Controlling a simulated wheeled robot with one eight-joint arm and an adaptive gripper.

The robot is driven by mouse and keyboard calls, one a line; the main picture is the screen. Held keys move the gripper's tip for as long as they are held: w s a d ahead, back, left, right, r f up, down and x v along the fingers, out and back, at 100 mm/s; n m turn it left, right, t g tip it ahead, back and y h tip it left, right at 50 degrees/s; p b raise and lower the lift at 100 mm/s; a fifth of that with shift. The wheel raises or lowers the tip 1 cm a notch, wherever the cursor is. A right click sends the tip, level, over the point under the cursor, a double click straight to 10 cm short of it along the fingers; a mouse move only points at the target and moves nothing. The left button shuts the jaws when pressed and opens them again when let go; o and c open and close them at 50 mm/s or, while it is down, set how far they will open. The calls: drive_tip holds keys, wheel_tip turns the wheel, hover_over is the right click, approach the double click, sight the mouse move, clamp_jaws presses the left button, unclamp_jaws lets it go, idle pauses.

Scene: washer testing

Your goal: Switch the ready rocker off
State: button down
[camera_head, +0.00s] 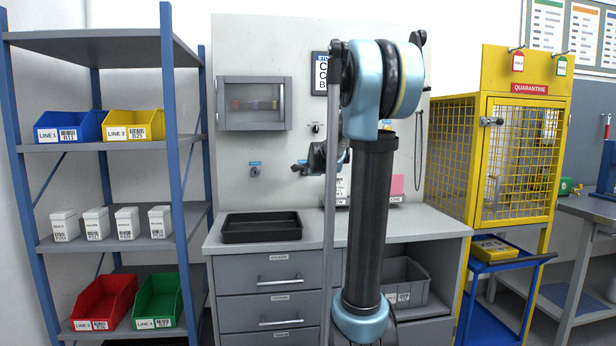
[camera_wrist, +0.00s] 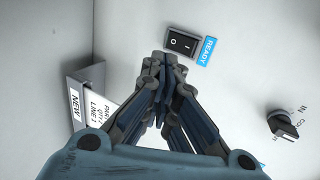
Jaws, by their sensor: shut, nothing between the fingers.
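The ready rocker (camera_wrist: 181,43) is a small black switch with white I and O marks on the pale panel in the wrist view. A blue READY label (camera_wrist: 204,51) sits right beside it. My gripper (camera_wrist: 163,58) is shut and empty, its fingertips just below the O end of the rocker in the picture. I cannot tell whether they touch it. In the head view my gripper (camera_head: 297,168) is close to the back panel (camera_head: 240,45), above the bench, and the rocker cannot be made out there.
A black knob (camera_wrist: 284,124) stands out from the panel at the right of the wrist view. A sign holder (camera_wrist: 72,92) marked NEW is at the left. In the head view, a black tray (camera_head: 262,236) lies on the bench and a small cabinet (camera_head: 252,103) hangs above.

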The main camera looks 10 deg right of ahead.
drive_tip(key=f+v, duration=0.1)
drive_tip(key=v, duration=0.5)
drive_tip(key=s+f+n+g, duration=0.3)
drive_tip(key=s+f+n, duration=0.3)
drive_tip(key=s, duration=0.9)
drive_tip(key=s+a+f+n+g, duration=0.1)
drive_tip(key=s+f+n+g, duration=0.3)
drive_tip(key=s+f, duration=0.9)
drive_tip(key=s+a+f+n+g, duration=0.1)
drive_tip(key=s+f+n+g, duration=0.3)
drive_tip(key=s, duration=1.3)
wheel_tip(320, 180, down, 7)
drive_tip(key=n, duration=0.4)
drive_tip(key=shift+s+r, duration=0.25)
drive_tip(key=shift+s, duration=0.05)
